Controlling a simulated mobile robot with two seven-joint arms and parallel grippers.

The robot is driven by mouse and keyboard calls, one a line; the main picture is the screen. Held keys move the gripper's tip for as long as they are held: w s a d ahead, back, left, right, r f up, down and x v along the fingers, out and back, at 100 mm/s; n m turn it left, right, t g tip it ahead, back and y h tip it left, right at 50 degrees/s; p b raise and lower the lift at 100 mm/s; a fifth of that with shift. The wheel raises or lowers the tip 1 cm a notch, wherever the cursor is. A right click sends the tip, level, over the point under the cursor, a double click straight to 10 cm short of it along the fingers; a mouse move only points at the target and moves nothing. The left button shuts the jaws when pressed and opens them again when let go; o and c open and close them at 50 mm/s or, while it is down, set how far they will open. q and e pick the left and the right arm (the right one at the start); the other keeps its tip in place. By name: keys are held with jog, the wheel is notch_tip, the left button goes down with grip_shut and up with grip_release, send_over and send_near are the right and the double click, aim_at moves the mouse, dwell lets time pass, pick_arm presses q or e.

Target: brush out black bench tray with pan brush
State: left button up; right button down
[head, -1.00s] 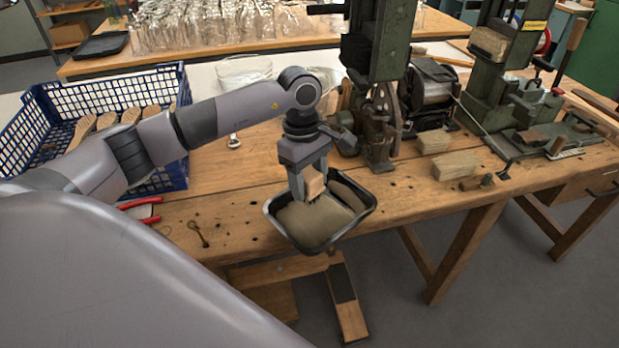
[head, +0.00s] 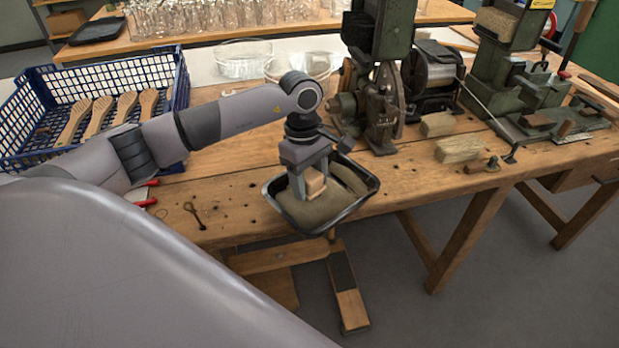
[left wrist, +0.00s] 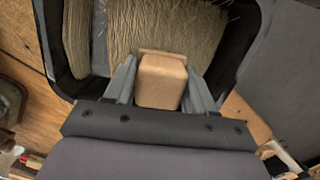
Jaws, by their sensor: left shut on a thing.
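The black bench tray (head: 347,217) sits at the front edge of the wooden bench, with tan bristle material lying in it. It also shows in the left wrist view (left wrist: 53,62). My left gripper (head: 310,183) is over the tray, pointing down and shut on a wooden block-like handle (left wrist: 162,80), which I take to be the pan brush. Tan bristles (left wrist: 160,30) spread just beyond the block in the left wrist view; I cannot tell which belong to the brush and which lie loose. My right gripper is not in view.
A blue crate (head: 180,90) with several wooden brush handles (head: 98,115) stands at left. Red-handled pliers (head: 150,184) and a small key-like tool (head: 194,214) lie left of the tray. A green machine (head: 378,100) stands behind it. Wooden blocks (head: 460,149) lie to the right.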

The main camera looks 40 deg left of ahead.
pick_arm(q)
jog(key=shift+f+b, duration=0.9)
jog(key=shift+f, duration=0.15)
jog(key=shift+r, duration=0.1)
jog(key=shift+s+d, duration=0.25)
jog(key=shift+d, duration=0.6)
jog(key=shift+s+d, duration=0.2)
jog(key=shift+d, duration=0.65)
jog(key=shift+w+a+f+b, duration=0.2)
jog(key=shift+a+f+b, duration=0.1)
jog(key=shift+a+b, duration=0.3)
jog(key=shift+w+a+b, duration=0.2)
jog(key=shift+a+b, duration=0.15)
jog(key=shift+a, duration=0.8)
jog(key=shift+w+d+b, duration=0.25)
jog(key=shift+w+b, duration=0.15)
jog(key=shift+w, duration=0.4)
jog(key=shift+s+d+r+p, duration=0.15)
jog(key=shift+s+d, duration=0.1)
jog(key=shift+d, duration=0.7)
jog(key=shift+s+d+f+p, duration=0.1)
jog(key=shift+s+d+p, duration=0.1)
jog(key=shift+d, duration=0.7)
jog(key=shift+r, duration=0.15)
